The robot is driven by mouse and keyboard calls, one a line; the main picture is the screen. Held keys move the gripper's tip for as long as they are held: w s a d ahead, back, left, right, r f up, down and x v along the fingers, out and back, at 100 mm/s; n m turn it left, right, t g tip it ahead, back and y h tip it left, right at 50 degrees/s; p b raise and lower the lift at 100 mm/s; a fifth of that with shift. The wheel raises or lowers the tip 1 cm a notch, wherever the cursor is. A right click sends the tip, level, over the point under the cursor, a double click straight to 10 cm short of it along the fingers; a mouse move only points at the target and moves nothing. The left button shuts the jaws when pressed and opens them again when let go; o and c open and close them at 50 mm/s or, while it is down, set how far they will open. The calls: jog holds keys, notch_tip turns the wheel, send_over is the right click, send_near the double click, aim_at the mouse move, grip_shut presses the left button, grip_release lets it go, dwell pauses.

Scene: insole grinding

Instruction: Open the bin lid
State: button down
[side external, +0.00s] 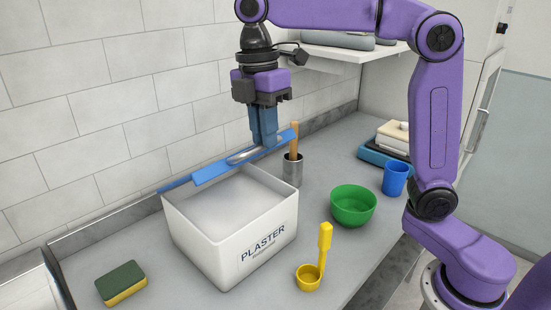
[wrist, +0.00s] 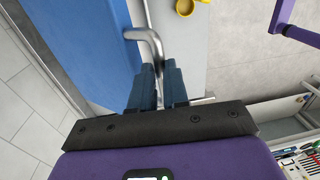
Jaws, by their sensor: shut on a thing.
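The white bin (side external: 225,255), marked PLASTER, stands on the grey counter with pale powder inside. Its blue lid (side external: 212,173) is raised and steeply tilted at the bin's back edge, so the bin's top is open. The lid also fills the upper left of the wrist view (wrist: 80,45). A silver bar handle (side external: 243,156) is on the lid; the wrist view shows its bent end (wrist: 149,38). My gripper (side external: 264,143) points down above the bin's back side, its blue fingers shut on the handle. The fingers hide part of the handle.
A metal cup (side external: 292,171) with a wooden-handled tool stands close behind the bin. A yellow scoop (side external: 309,278), green bowl (side external: 353,207) and blue cup (side external: 396,179) stand to the right. A sponge (side external: 121,284) lies front left. The tiled wall (side external: 80,120) is close behind.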

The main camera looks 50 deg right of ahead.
jog(key=w+r, duration=0.2)
jog(key=w, duration=0.1)
jog(key=w+r, duration=0.1)
jog(key=shift+w+d, duration=0.1)
jog(key=shift+w, duration=0.2)
jog(key=shift+w+d+r, duration=0.1)
jog(key=shift+w+r, duration=0.4)
jog(key=shift+w, duration=0.2)
jog(key=shift+w+r, duration=0.45)
jog(key=shift+w, duration=0.2)
jog(key=c, duration=1.2)
grip_release()
jog(key=shift+w, duration=0.15)
jog(key=shift+o, duration=0.4)
jog(key=shift+s+a+r, duration=0.1)
jog(key=shift+s+a, duration=0.1)
